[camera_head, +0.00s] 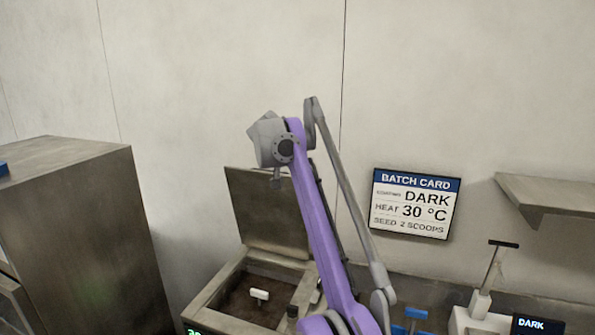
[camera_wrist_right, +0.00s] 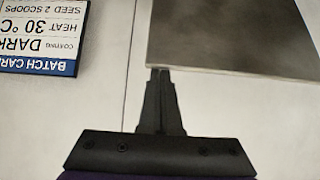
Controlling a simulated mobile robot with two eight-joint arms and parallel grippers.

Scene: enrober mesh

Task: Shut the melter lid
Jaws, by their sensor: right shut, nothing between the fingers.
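The melter (camera_head: 216,306) is a grey metal box with dark brown contents in its open top. Its lid (camera_head: 250,205) stands raised, nearly upright, at the back against the wall side. My right gripper (camera_head: 277,181) is at the top of the lid, with the purple arm crossing in front of the lid's right part. In the right wrist view, the gripper's fingers (camera_wrist_right: 160,72) are together and empty, with their tips at the lid's edge (camera_wrist_right: 230,68). I cannot tell whether they touch it. My left gripper is not in view.
A small white-topped piece (camera_head: 260,294) shows in the melter opening. A tall metal cabinet (camera_head: 95,230) stands left. A batch card (camera_head: 415,204) hangs on the wall, with a shelf (camera_head: 550,190) farther right. A white-based device with an upright handle (camera_head: 480,305) stands at lower right.

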